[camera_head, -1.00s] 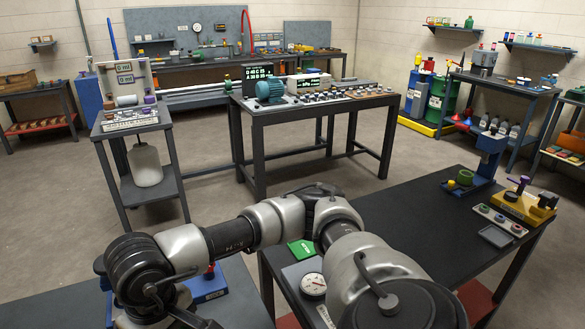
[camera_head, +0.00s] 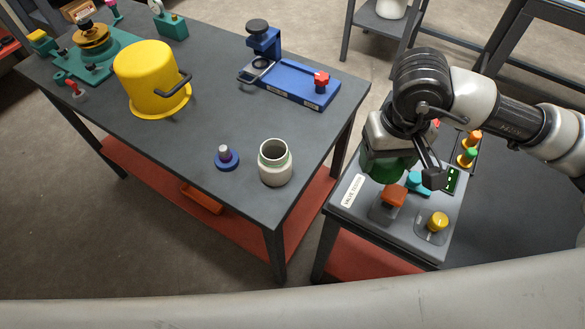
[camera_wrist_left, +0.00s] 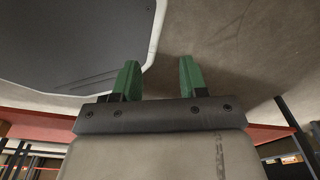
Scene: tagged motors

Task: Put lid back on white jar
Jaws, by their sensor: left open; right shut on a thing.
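The white jar (camera_head: 275,166) stands upright and uncovered near the front right corner of the dark table. A round blue piece with a grey knob (camera_head: 227,157) lies just left of it; I cannot tell if it is the jar's lid. My right gripper (camera_head: 389,178) hangs over the grey valve tester, right of the jar and apart from it. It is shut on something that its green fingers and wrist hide. My left gripper (camera_wrist_left: 158,63) is open and empty in the left wrist view; it does not show in the head view.
A yellow pot (camera_head: 150,78) and a blue fixture (camera_head: 292,80) stand farther back on the dark table (camera_head: 205,120). The valve tester (camera_head: 408,226) carries an orange-brown block (camera_head: 393,196) and a yellow knob (camera_head: 438,221). A gap separates the two tables.

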